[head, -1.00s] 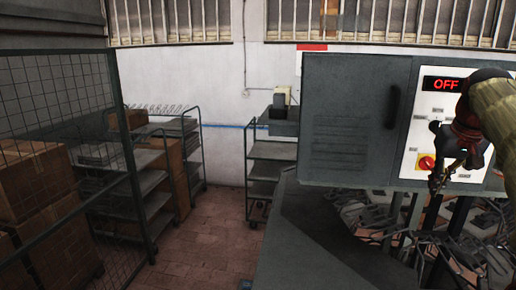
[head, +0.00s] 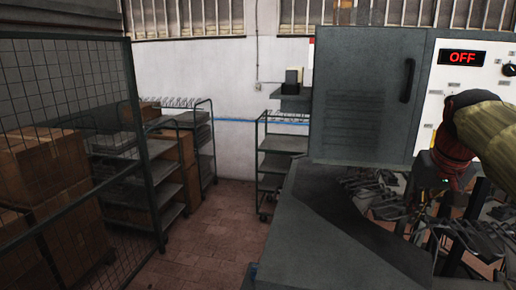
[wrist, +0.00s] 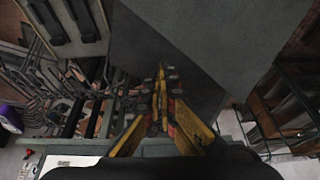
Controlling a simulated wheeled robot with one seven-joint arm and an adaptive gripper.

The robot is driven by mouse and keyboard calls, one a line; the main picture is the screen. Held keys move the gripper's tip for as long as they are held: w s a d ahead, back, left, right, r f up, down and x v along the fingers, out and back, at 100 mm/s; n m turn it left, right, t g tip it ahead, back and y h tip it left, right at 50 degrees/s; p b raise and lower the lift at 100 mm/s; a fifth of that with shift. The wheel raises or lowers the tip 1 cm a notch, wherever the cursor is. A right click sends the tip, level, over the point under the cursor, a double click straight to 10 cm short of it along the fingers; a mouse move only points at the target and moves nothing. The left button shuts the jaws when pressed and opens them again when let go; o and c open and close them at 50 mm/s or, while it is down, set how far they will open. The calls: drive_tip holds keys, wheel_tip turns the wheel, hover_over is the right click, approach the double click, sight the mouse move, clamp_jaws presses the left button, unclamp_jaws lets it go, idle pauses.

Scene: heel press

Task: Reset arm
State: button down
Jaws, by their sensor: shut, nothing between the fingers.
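My gripper (head: 410,222) is at the right of the head view, in front of the machine's lower edge. My arm (head: 487,130) comes in from the right edge, olive and dark red, and hides part of the control panel. In the wrist view my yellow gripper fingers (wrist: 161,75) are together with nothing between them. They point over a dark flat surface, apart from it as far as I can tell. In the head view the fingertips are small and partly lost against the metal parts behind them.
The grey machine cabinet (head: 362,95) has a panel reading OFF (head: 461,58). A dark flat table (head: 310,235) stands below it, beside several hanging metal parts (head: 480,235). A mesh cage (head: 60,100) with boxes (head: 40,165) and shelf carts (head: 205,140) stand left. Red floor (head: 205,235) is open between.

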drive_tip(key=s+a+f+n+b, duration=0.1)
drive_tip(key=s+a+f+b, duration=0.5)
drive_tip(key=f, duration=0.7)
drive_tip(key=s+a+f+n+b, duration=0.1)
drive_tip(key=s+a+f+b, duration=0.5)
drive_tip(key=f, duration=0.7)
drive_tip(key=s+a+f+n+t+y+b, duration=0.1)
drive_tip(key=s+a+f+b, duration=0.5)
drive_tip(key=f, duration=0.7)
drive_tip(key=shift+s+a+f+b, duration=0.3)
drive_tip(key=shift+s+a, duration=0.35)
drive_tip(key=shift+s, duration=0.35)
drive_tip(key=c, duration=2.5)
unclamp_jaws()
